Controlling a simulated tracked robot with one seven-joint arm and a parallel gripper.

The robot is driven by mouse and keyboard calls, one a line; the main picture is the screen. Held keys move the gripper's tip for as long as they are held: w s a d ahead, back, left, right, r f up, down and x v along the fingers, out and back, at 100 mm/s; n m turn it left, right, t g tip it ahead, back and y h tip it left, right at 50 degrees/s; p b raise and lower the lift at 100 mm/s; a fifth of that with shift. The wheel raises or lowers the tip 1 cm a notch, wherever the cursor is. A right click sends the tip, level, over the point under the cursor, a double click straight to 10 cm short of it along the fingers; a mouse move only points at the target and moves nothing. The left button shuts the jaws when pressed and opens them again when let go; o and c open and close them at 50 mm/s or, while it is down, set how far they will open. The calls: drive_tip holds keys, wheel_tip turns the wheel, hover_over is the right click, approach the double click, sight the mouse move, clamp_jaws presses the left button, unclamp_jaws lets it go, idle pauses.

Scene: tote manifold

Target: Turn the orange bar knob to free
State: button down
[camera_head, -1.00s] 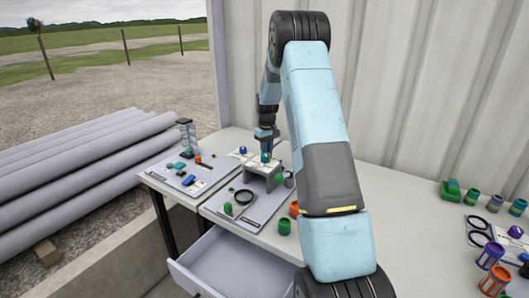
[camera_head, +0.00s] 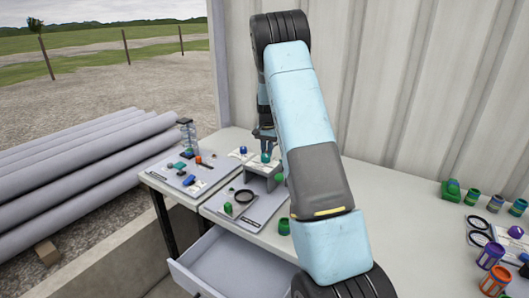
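A small orange piece (camera_head: 198,159) stands on the left grey board (camera_head: 203,178), next to a dark bar-like part. It may be the orange bar knob, but it is too small to make out its shape or setting. My gripper (camera_head: 265,151) points down over the grey raised stand (camera_head: 262,181) on the neighbouring board, to the right of the orange piece and apart from it. A teal knob (camera_head: 265,158) shows right under the fingertips. The fingers are too small to tell whether they are open or touch it.
A clear tower (camera_head: 187,135) stands behind the left board. The right middle tabletop is clear.

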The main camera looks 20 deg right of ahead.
drive_tip(key=shift+s+f+m, duration=0.1)
drive_tip(key=shift+m, duration=1.1)
drive_tip(key=c, duration=1)
unclamp_jaws()
drive_tip(key=shift+c, duration=0.2)
drive_tip(key=shift+r, duration=0.2)
wheel_tip(320, 180, up, 13)
drive_tip(key=shift+r, duration=0.2)
